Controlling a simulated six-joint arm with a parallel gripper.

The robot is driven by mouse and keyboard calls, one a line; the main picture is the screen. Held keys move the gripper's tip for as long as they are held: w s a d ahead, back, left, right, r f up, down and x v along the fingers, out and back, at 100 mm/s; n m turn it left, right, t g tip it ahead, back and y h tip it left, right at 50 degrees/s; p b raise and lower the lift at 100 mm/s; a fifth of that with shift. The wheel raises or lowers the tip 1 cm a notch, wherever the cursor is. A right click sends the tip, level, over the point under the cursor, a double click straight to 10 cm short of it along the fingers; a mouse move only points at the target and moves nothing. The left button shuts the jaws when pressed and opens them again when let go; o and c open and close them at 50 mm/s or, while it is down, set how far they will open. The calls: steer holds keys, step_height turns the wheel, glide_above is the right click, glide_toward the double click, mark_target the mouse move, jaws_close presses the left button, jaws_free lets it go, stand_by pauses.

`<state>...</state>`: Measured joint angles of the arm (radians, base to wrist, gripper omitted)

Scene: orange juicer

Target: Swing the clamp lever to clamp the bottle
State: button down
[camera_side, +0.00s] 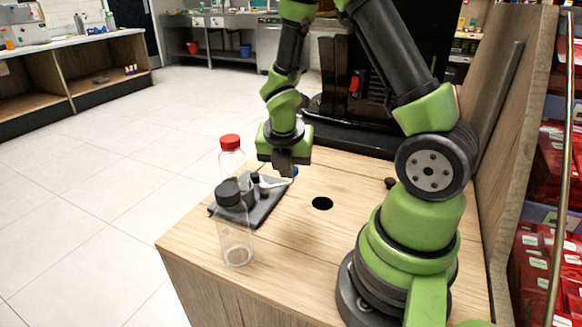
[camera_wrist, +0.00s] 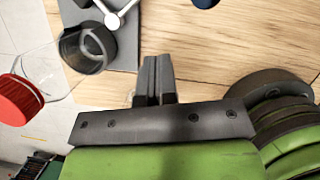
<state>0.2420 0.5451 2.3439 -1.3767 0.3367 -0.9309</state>
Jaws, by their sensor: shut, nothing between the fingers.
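In the side view, a clear bottle with a red cap (camera_side: 230,142) stands at the table's left edge, its lower part hidden. A clear vessel with a dark top (camera_side: 236,235) stands in front of it. The clamp's dark plate (camera_side: 262,211) lies beside them, with a pale metal lever (camera_side: 275,184) pointing right. My gripper (camera_side: 289,173) is shut, near the lever's right end; touching cannot be told there. In the wrist view, the shut fingers (camera_wrist: 155,62) are empty and apart from the lever (camera_wrist: 113,18). The red cap (camera_wrist: 20,98) and a dark round part (camera_wrist: 88,48) show at left.
The wooden table (camera_side: 300,247) has a round dark hole (camera_side: 322,203) right of the plate. A black machine (camera_side: 365,85) stands at the back. A small blue item (camera_wrist: 205,3) is partly visible at the wrist view's top. The front of the table is clear.

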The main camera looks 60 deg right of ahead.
steer(key=shift+w+d+f, duration=0.25)
steer(key=shift+d+f, duration=0.3)
steer(key=shift+d, duration=0.25)
steer(key=shift+w+d+f, duration=0.2)
steer(key=shift+d+f, duration=0.4)
steer(key=shift+d, duration=0.15)
steer(key=shift+w+d+f, duration=0.25)
steer(key=shift+d+f, duration=0.3)
steer(key=shift+d, duration=0.25)
steer(key=shift+w+d, duration=0.15)
steer(key=shift+d, duration=0.2)
steer(key=shift+w+d+n, duration=0.1)
steer(key=shift+d+n, duration=0.2)
steer(key=shift+n, duration=0.2)
steer(key=shift+w+d+n+t+y, duration=0.2)
steer(key=shift+w+d+n+t, duration=0.15)
steer(key=shift+n, duration=0.6)
steer(key=shift+w+d+n+t+y, duration=0.25)
steer(key=shift+d+n, duration=0.2)
steer(key=shift+n, duration=0.5)
steer(key=shift+w+d+n+t+y, duration=0.2)
steer(key=shift+w+n, duration=0.1)
steer(key=shift+n, duration=0.55)
steer(key=shift+w+d+n+t+y, duration=0.15)
steer(key=shift+w+n+y, duration=0.15)
steer(key=shift+n, duration=0.6)
steer(key=shift+w+d+n+t+y, duration=0.2)
steer(key=shift+w+n, duration=0.1)
steer(key=shift+n, duration=0.55)
